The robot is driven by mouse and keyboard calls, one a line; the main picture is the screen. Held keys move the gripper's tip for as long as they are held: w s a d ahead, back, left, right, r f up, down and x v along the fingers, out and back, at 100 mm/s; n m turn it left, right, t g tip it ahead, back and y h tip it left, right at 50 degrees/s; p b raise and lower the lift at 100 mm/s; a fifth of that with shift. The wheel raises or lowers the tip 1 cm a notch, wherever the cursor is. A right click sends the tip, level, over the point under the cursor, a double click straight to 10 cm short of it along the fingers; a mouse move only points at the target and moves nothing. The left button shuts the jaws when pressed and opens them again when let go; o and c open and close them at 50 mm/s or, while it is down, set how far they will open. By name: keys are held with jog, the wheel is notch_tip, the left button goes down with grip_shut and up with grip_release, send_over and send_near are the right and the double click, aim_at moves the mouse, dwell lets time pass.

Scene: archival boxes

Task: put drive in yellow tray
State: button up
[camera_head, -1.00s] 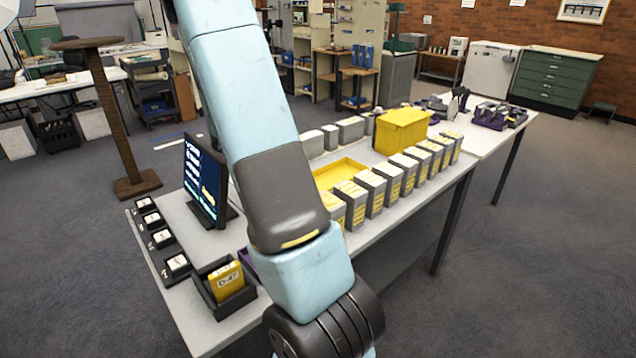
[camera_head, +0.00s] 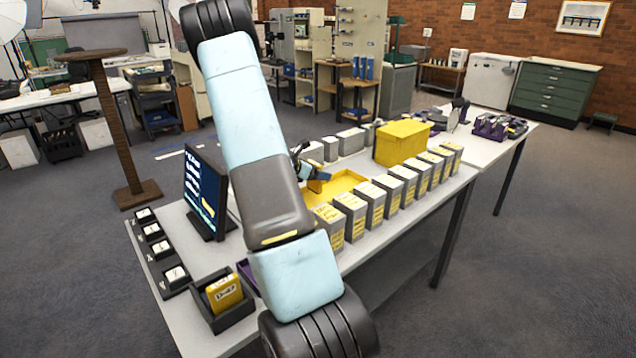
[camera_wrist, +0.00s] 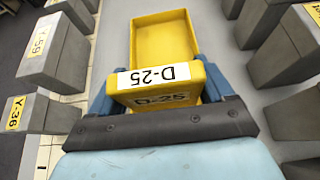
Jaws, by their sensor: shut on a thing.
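My gripper (camera_wrist: 158,88) is shut on a yellow drive (camera_wrist: 160,98) labelled D-25, with a blue finger on each side of it. The yellow tray (camera_wrist: 163,40) lies just beyond the drive in the wrist view, partly hidden by it. The tray's inside looks empty where it shows. In the head view, my gripper (camera_head: 318,174) is at the left end of the yellow tray (camera_head: 348,180), with a bit of the drive (camera_head: 315,187) showing below it. I cannot tell whether the drive touches the tray.
A row of grey boxes (camera_head: 375,203) with yellow labels runs along the tray's near side. More grey boxes (camera_head: 350,140) stand behind it. A yellow lidded box (camera_head: 402,142) is to the right. A screen (camera_head: 206,192) and a black holder with a yellow unit (camera_head: 223,293) are at left.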

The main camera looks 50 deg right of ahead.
jog(key=shift+d+f, duration=0.25)
jog(key=shift+f, duration=0.8)
jog(key=shift+d+f, duration=0.25)
jog(key=shift+f, duration=0.75)
jog(key=shift+f, duration=0.15)
jog(key=o, duration=1.1)
jog(key=shift+c, duration=0.2)
